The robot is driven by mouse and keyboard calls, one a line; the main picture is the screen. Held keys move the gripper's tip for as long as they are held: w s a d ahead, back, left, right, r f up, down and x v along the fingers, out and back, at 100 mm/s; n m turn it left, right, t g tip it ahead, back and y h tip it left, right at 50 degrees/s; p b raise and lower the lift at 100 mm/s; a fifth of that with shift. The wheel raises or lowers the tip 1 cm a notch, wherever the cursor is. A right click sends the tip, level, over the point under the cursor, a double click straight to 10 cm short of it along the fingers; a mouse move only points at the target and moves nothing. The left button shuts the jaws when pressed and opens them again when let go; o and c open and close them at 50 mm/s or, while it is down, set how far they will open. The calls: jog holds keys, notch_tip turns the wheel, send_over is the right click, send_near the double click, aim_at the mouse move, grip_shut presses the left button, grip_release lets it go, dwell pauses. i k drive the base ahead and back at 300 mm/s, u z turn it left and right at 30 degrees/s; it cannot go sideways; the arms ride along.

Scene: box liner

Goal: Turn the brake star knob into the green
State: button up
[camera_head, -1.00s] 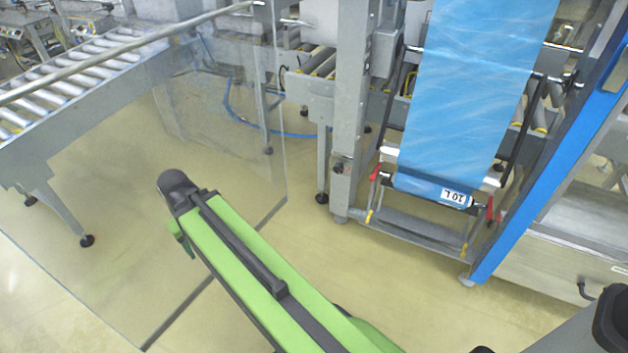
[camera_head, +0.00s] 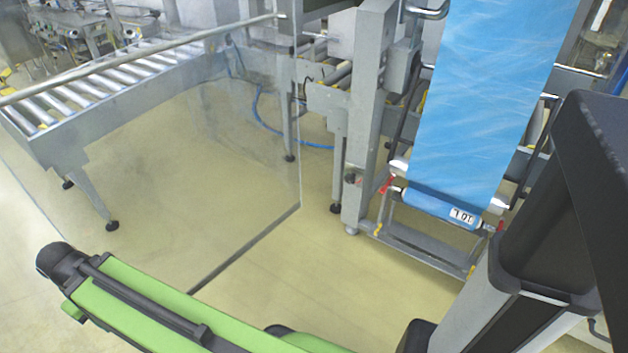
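A small dark knob (camera_head: 352,179) sits on the front of the grey upright post, left of the blue film. It may be the brake star knob, but it is too small to tell its points, its setting or any green mark. The blue film (camera_head: 480,100) hangs on the machine, with a roll (camera_head: 440,205) labelled "10 L" at its lower end. My gripper is not in view. A green and black part (camera_head: 150,310), seemingly of my arm, lies across the lower left, well apart from the knob.
A clear guard panel (camera_head: 230,150) with a top rail stands left of the post. A roller conveyor (camera_head: 110,85) is behind it. A large black and grey part, seemingly mine, hides the machine's right side. The floor (camera_head: 330,270) before the post is clear.

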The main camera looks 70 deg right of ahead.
aim_at(351, 179)
jog(key=u, duration=0.75)
jog(key=k, duration=1.5)
jog(key=z, duration=0.7)
jog(key=i, duration=1.1)
jog(key=z, duration=0.4)
